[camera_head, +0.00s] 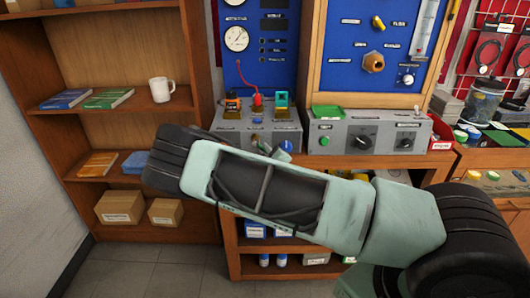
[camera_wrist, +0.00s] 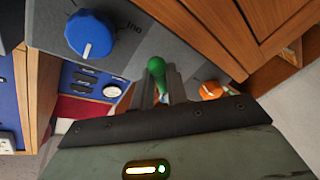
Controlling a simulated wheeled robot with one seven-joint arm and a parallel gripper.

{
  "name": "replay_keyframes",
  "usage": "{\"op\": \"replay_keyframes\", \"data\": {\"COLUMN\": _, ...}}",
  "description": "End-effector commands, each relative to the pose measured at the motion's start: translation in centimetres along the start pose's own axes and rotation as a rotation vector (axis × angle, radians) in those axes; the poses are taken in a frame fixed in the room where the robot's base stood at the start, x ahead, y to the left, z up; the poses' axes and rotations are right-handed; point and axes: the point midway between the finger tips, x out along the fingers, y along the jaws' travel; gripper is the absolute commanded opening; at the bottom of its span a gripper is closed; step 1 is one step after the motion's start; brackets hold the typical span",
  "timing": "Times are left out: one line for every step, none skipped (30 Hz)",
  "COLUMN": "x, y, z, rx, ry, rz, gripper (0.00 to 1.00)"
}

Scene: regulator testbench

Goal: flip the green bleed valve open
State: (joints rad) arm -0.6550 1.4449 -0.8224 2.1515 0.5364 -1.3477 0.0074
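The green ball-shaped knob (camera_wrist: 156,67), which looks like the handle of the bleed valve, shows in the wrist view just past the fingertips of my gripper (camera_wrist: 164,80). The fingers are close together with a narrow gap between them. I cannot tell whether they touch the knob or its stem. The valve's lower part is hidden by the fingers. In the head view my arm crosses in front of the grey bench box (camera_head: 230,124), and the green knob and fingertips are not visible there.
A blue knob (camera_wrist: 90,33) and an orange knob (camera_wrist: 210,90) sit on either side of the green knob. In the head view, a grey control box (camera_head: 345,152) stands right of the bench box. Shelves with books and a mug (camera_head: 161,89) are at left.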

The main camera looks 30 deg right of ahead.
Motion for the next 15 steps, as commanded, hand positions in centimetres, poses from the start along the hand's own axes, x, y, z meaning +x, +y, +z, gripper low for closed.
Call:
{"op": "replay_keyframes", "data": {"x": -0.01, "y": -0.01, "z": -0.02, "rx": 0.0, "ry": 0.0, "rz": 0.0, "gripper": 0.0}}
{"op": "replay_keyframes", "data": {"x": -0.01, "y": 0.0, "z": -0.02, "rx": 0.0, "ry": 0.0, "rz": 0.0, "gripper": 0.0}}
{"op": "replay_keyframes", "data": {"x": -0.02, "y": 0.04, "z": -0.04, "rx": -0.005, "ry": -0.001, "rz": -0.001, "gripper": 0.0}}
{"op": "replay_keyframes", "data": {"x": -0.02, "y": 0.1, "z": -0.07, "rx": -0.013, "ry": -0.002, "rz": -0.003, "gripper": 0.0}}
{"op": "replay_keyframes", "data": {"x": -0.03, "y": 0.18, "z": -0.1, "rx": -0.025, "ry": -0.005, "rz": -0.005, "gripper": 0.0}}
{"op": "replay_keyframes", "data": {"x": -0.05, "y": 0.31, "z": -0.13, "rx": -0.045, "ry": -0.009, "rz": -0.01, "gripper": 0.0}}
{"op": "replay_keyframes", "data": {"x": -0.06, "y": 0.39, "z": -0.16, "rx": -0.063, "ry": -0.013, "rz": -0.013, "gripper": 0.0}}
{"op": "replay_keyframes", "data": {"x": -0.06, "y": 0.43, "z": -0.18, "rx": -0.077, "ry": -0.015, "rz": -0.017, "gripper": 0.0}}
{"op": "replay_keyframes", "data": {"x": -0.07, "y": 0.44, "z": -0.17, "rx": -0.09, "ry": -0.017, "rz": -0.021, "gripper": 0.0}}
{"op": "replay_keyframes", "data": {"x": -0.07, "y": 0.42, "z": -0.15, "rx": -0.094, "ry": -0.018, "rz": -0.022, "gripper": 0.0}}
{"op": "replay_keyframes", "data": {"x": -0.07, "y": 0.39, "z": -0.13, "rx": -0.094, "ry": -0.017, "rz": -0.022, "gripper": 0.0}}
{"op": "replay_keyframes", "data": {"x": -0.07, "y": 0.39, "z": -0.13, "rx": -0.093, "ry": -0.017, "rz": -0.022, "gripper": 0.0}}
{"op": "replay_keyframes", "data": {"x": -0.07, "y": 0.39, "z": -0.13, "rx": -0.093, "ry": -0.017, "rz": -0.021, "gripper": 0.0}}
{"op": "replay_keyframes", "data": {"x": -0.07, "y": 0.39, "z": -0.13, "rx": -0.093, "ry": -0.017, "rz": -0.021, "gripper": 0.0}}
{"op": "replay_keyframes", "data": {"x": -0.07, "y": 0.39, "z": -0.14, "rx": -0.093, "ry": -0.017, "rz": -0.021, "gripper": 0.0}}
